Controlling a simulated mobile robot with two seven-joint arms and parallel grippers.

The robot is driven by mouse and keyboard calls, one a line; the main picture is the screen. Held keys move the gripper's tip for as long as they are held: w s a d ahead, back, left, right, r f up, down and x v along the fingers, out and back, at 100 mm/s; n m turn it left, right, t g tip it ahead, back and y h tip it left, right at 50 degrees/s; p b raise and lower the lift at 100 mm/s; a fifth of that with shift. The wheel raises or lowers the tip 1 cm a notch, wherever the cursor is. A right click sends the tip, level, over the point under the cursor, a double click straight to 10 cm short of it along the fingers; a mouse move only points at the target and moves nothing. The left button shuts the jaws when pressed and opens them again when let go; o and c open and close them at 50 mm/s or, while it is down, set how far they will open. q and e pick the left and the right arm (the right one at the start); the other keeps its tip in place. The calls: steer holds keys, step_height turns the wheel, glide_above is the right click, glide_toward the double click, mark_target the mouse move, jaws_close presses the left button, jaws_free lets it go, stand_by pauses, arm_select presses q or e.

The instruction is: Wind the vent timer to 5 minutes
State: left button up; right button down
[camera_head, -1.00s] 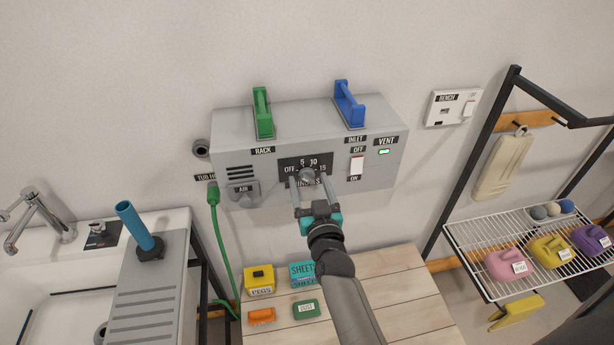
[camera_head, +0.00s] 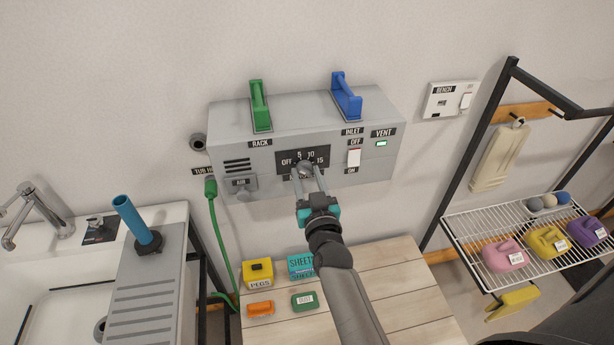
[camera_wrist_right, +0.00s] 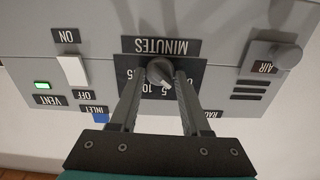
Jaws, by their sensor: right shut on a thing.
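The vent timer is a dark dial plate (camera_head: 287,162) marked OFF, 5, 10 and 15 on the front of a grey wall box. Its round grey knob (camera_wrist_right: 159,71) sits at the plate's centre. In the right wrist view, where the labels appear upside down, a pale mark on the knob points toward the lower right, near the 5; the exact reading is hard to tell. My right gripper (camera_head: 306,171) is shut on the knob, one finger on each side, partly hiding the plate and the MINUTES label. My left gripper is not in view.
The grey box (camera_head: 230,190) has green (camera_head: 260,105) and blue (camera_head: 346,97) handles on top. A white switch (camera_head: 354,158) and lit green VENT light (camera_head: 381,143) are right of the dial. A green hose (camera_head: 220,240) hangs left. Small boxes stand on the wooden table (camera_head: 390,275) below.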

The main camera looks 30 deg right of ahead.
steer(key=shift+m+p, duration=0.35)
steer(key=shift+m, duration=2.65)
steer(key=shift+c, duration=1.9)
jaws_free()
steer(key=shift+s+p, duration=0.1)
steer(key=shift+p, duration=0.25)
steer(key=p+v, duration=0.4)
steer(key=v, duration=1.1)
steer(key=shift+p, duration=0.35)
